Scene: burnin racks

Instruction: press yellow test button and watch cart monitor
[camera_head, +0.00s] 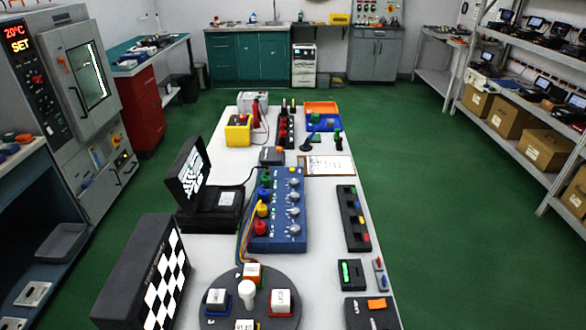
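A blue test panel (287,232) lies on the long white table, with a column of coloured caps on its left and grey knobs on its right. A yellow cap (262,210) sits in that column, between green and red ones; I cannot tell whether it is the test button. A dark unit with a raised screen (188,172) stands left of the panel, showing a black-and-white pattern. I cannot tell whether this is the cart monitor. A small white cart-like unit (304,66) stands by the back wall. Neither of my grippers is in view.
A checkered board (163,284) and a round dark turntable (229,284) with labelled blocks are at the table's near end. A yellow box (238,131) and a clipboard (327,166) lie farther back. An oven (82,75) stands left, shelves right. Green floor (430,190) is clear.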

